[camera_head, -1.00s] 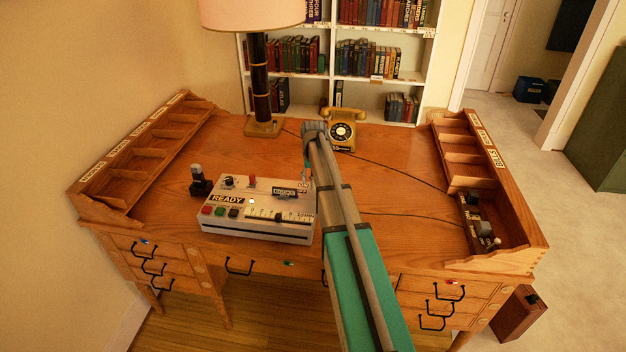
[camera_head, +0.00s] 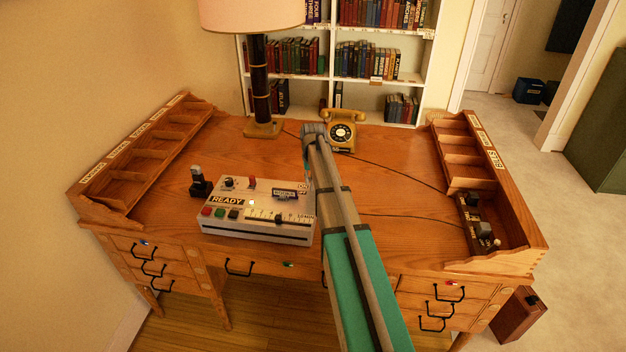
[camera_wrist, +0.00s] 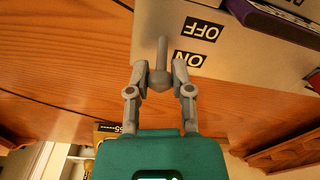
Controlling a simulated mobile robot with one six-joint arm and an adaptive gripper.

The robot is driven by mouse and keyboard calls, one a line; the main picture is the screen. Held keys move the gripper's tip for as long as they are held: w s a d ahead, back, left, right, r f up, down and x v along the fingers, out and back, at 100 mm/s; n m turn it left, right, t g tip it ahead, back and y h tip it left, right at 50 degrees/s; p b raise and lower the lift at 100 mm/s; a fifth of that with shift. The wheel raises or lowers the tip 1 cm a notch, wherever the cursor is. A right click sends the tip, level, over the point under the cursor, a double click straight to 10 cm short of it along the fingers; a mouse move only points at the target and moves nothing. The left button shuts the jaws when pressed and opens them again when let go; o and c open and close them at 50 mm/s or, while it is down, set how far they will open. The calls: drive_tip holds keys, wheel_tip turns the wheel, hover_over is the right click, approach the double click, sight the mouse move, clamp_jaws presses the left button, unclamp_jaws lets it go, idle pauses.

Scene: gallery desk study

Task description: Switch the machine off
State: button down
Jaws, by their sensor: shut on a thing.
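The machine (camera_head: 262,228) is a pale box on the desk, with a READY label, coloured buttons and a slider scale. Its ON and OFF labels are at the right end of the top. In the wrist view, a grey lever (camera_wrist: 161,50) with a rounded knob stands beside these labels on the machine (camera_wrist: 245,50). The knob lies nearer ON, and the shaft points towards the OFF side. My gripper (camera_wrist: 160,76) has a finger on each side of the knob and is shut on it. In the head view, my arm partly hides the gripper and the lever.
A black joystick-like object (camera_head: 200,182) stands left of the machine. A lamp (camera_head: 262,85) and a yellow telephone (camera_head: 341,132) stand at the back. Sorting racks line both desk sides, and the right one holds a dark device (camera_head: 484,231). The desk's middle right is bare except for cables.

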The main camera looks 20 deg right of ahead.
sight(311, 186)
drive_tip(key=shift+s+a+t+h, duration=0.35)
drive_tip(key=shift+s+t+h, duration=0.35)
drive_tip(key=shift+t, duration=0.2)
drive_tip(key=shift+s+a+f+t+h+b, duration=0.1)
drive_tip(key=shift+s+a+t+h+b, duration=0.1)
drive_tip(key=shift+t+h+b, duration=0.25)
drive_tip(key=shift+s+a+t+h+b, duration=0.1)
drive_tip(key=shift+s+t+h+b, duration=0.15)
drive_tip(key=shift+t+b, duration=0.4)
drive_tip(key=t+b, duration=0.1)
drive_tip(key=t+h+b, duration=0.2)
drive_tip(key=shift+s+a+f+b, duration=0.15)
drive_tip(key=shift+s+a+b, duration=0.15)
drive_tip(key=shift+s+b, duration=0.05)
drive_tip(key=shift+t+h+b, duration=0.3)
drive_tip(key=shift+t+b, duration=0.1)
drive_tip(key=shift+b, duration=0.1)
drive_tip(key=shift+a, duration=0.1)
drive_tip(key=shift+c, duration=2.4)
unclamp_jaws()
drive_tip(key=shift+r, duration=0.35)
